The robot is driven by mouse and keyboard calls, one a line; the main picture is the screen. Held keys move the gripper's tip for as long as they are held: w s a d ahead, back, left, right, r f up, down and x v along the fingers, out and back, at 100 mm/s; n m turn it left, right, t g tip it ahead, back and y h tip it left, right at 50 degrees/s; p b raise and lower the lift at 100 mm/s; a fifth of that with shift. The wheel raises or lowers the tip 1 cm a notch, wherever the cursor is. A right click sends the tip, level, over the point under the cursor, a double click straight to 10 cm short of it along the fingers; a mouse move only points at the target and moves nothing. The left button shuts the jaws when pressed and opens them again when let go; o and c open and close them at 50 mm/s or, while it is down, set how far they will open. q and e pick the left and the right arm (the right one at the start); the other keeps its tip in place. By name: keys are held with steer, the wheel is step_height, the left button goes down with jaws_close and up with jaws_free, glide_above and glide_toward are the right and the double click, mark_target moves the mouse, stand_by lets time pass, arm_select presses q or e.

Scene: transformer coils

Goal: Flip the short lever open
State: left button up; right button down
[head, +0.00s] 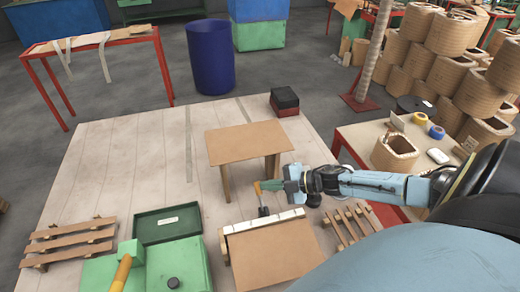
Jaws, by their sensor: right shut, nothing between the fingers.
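A short dark lever (263,210) stands at the back edge of a brown board with a white strip (265,222), in the lower middle of the head view. A small orange piece (258,188) shows just above it; I cannot tell whether it belongs to the lever. My right gripper (271,186) reaches in from the right at the lever's top. Its greenish fingers are shut with nothing between them. I cannot tell whether they touch the lever. A longer yellow handle (122,273) rises from a green machine at the lower left. My left gripper is not in view.
A small brown table (248,142) stands just behind the lever. A green tray (167,224) and wooden slatted racks (70,240) lie to the left. A red-framed table with coils (394,152) stands at the right.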

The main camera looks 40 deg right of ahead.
steer(key=shift+w+d+f, duration=0.1)
steer(key=shift+w+f, duration=0.05)
steer(key=shift+w, duration=0.1)
stand_by(0.5)
steer(key=r+p+v, duration=0.1)
steer(key=p+v, duration=0.2)
steer(key=v, duration=0.7)
steer(key=shift+w+d, duration=0.15)
steer(key=shift+w, duration=0.2)
steer(key=shift+f, duration=0.1)
